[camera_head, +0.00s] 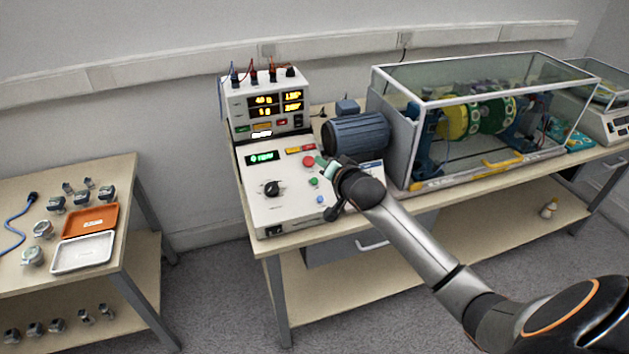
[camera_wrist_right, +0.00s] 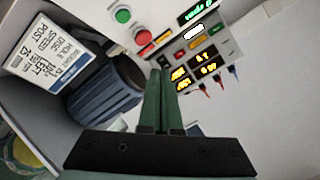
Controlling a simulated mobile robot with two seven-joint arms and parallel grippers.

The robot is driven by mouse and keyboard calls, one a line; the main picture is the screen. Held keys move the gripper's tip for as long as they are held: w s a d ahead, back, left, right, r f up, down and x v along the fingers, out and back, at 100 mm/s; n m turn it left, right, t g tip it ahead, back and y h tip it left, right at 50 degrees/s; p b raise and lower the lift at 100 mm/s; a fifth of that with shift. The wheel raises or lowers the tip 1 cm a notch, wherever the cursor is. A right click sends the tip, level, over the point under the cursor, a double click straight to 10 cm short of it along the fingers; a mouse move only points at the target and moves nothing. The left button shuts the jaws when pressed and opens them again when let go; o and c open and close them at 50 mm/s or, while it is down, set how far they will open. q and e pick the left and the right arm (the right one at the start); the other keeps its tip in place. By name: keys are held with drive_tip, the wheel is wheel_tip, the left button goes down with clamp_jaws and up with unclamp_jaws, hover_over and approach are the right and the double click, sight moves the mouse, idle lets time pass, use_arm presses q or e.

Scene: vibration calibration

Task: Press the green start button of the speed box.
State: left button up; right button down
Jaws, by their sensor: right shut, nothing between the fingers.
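The speed box (camera_head: 281,208) is a white sloped panel on the bench, with a green display, a black knob and coloured buttons. Its green button (camera_head: 313,181) sits below the red button (camera_head: 308,161). In the right wrist view the green button (camera_wrist_right: 123,16) and red button (camera_wrist_right: 141,39) both show, beyond the fingertips. My right gripper (camera_head: 321,162) is shut and empty, above the box's right side near the red button. Its green fingers (camera_wrist_right: 160,75) are together, and they appear apart from the green button. My left gripper is not in view.
A blue motor (camera_head: 358,134) and a glass-covered rig (camera_head: 480,110) stand right of the box. A meter unit (camera_head: 265,105) with cables stands behind it. A side table (camera_head: 125,190) at left holds an orange tray (camera_head: 91,222), a white tray (camera_head: 84,253) and small parts.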

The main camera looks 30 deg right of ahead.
sight(314, 181)
drive_tip(key=w+f+b, duration=0.1)
drive_tip(key=f+b, duration=0.3)
drive_tip(key=w+f+b, duration=0.1)
drive_tip(key=f+b, duration=0.1)
drive_tip(key=b, duration=0.1)
drive_tip(key=shift+w+d+f, duration=0.2)
drive_tip(key=shift+w+d, duration=0.1)
drive_tip(key=shift+w, duration=0.05)
drive_tip(key=shift+w+d+f+b, duration=0.1)
drive_tip(key=shift+w+f+b, duration=0.4)
drive_tip(key=shift+f, duration=0.25)
drive_tip(key=shift+f, duration=0.1)
idle(1.1)
drive_tip(key=shift+w+f, duration=0.15)
drive_tip(key=shift+f, duration=0.1)
drive_tip(key=shift+w+d+f+b, duration=0.1)
drive_tip(key=shift+w+f+b, duration=0.05)
drive_tip(key=shift+f+b, duration=0.25)
idle(0.9)
drive_tip(key=shift+s+r+p, duration=0.35)
drive_tip(key=shift+r+p, duration=0.35)
drive_tip(key=shift+p, duration=0.45)
